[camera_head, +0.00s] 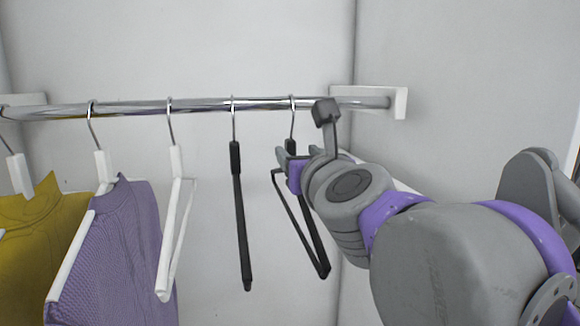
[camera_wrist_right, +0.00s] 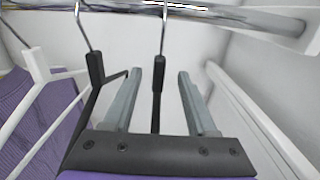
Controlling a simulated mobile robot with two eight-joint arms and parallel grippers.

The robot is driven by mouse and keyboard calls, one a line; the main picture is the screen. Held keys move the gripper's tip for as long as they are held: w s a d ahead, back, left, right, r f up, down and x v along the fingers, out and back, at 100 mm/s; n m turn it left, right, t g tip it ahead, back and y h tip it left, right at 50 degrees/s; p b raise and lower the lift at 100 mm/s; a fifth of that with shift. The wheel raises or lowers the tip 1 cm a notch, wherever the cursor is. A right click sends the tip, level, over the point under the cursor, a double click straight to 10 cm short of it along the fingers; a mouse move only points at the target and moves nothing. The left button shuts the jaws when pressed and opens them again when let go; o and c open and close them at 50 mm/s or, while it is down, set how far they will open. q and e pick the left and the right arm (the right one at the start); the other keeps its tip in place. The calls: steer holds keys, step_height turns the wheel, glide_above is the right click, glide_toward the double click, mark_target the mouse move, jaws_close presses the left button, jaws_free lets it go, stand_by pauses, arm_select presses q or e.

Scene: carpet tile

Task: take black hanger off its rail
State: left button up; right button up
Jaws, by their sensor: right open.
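Two black hangers hang empty from the chrome rail (camera_head: 200,105) by metal hooks. The left black hanger (camera_head: 240,215) hangs free; it also shows in the right wrist view (camera_wrist_right: 95,70). The right black hanger (camera_head: 317,250) is at my right gripper (camera_head: 290,158), which partly covers its neck. In the right wrist view, my right gripper (camera_wrist_right: 158,72) is open, with one finger on each side of this hanger's black neck (camera_wrist_right: 157,92). Gaps show between the neck and both fingers. My left gripper is not in view.
An empty white hanger (camera_head: 172,225), a purple knit garment (camera_head: 125,240) and a mustard garment (camera_head: 30,235) hang to the left. Another white hanger (camera_wrist_right: 255,115) is close on the right, mostly behind my arm in the head view. A white bracket (camera_head: 400,103) ends the rail.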

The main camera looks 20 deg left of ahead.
mark_target(292, 147)
steer(key=x, duration=0.6)
steer(key=shift+w+a+p, duration=0.1)
steer(key=shift+w+p, duration=0.15)
steer(key=shift+p, duration=0.1)
steer(key=shift+s, duration=0.2)
steer(key=shift+c, duration=0.6)
jaws_close()
